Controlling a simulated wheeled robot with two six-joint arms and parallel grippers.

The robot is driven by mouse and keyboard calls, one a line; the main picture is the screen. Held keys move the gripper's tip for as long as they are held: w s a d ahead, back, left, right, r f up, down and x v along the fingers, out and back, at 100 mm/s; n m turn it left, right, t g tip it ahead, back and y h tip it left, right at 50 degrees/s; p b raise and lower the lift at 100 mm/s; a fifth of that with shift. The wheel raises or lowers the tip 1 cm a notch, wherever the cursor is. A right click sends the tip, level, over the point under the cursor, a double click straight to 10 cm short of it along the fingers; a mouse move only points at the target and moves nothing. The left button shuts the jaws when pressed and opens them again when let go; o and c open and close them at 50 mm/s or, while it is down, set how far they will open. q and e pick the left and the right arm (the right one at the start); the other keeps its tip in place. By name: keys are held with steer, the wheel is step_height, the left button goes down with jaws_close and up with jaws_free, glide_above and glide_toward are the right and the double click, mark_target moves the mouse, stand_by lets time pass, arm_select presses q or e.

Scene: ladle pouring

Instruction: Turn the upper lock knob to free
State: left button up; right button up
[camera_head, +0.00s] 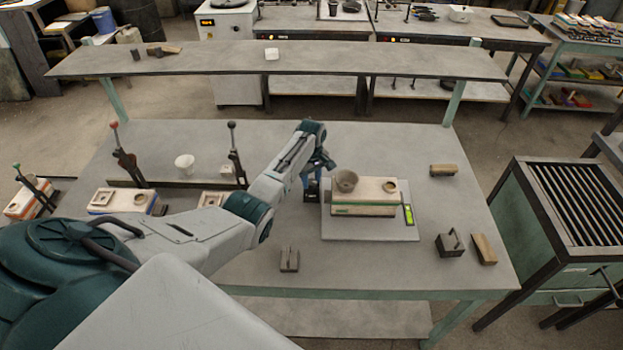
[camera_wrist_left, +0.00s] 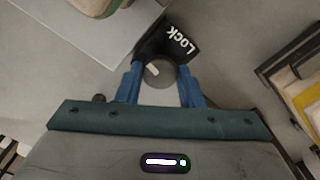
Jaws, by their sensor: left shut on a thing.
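The lock knob (camera_wrist_left: 157,73) is a round grey knob with a white mark, which points up and left in the left wrist view. It sits by a black plate (camera_wrist_left: 180,43) with the word "Lock" on it. My left gripper (camera_wrist_left: 160,80) has its blue fingers on both sides of the knob and is shut on it. In the head view my left gripper (camera_head: 318,168) points down at the black lock box (camera_head: 311,190), left of the mold block. The knob is hidden there. My right gripper is not in view.
A lever clamp (camera_head: 236,155) and a white cup (camera_head: 185,165) stand to the left. The table's front middle is mostly clear.

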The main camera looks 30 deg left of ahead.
mark_target(311, 181)
arm_select(q)
steer(key=shift+w+r+n, duration=0.1)
steer(key=shift+r+n, duration=0.05)
steer(key=shift+n, duration=0.65)
steer(key=o, duration=0.9)
steer(key=shift+o, duration=0.5)
step_height(311, 181, up, 11)
steer(key=b, duration=0.3)
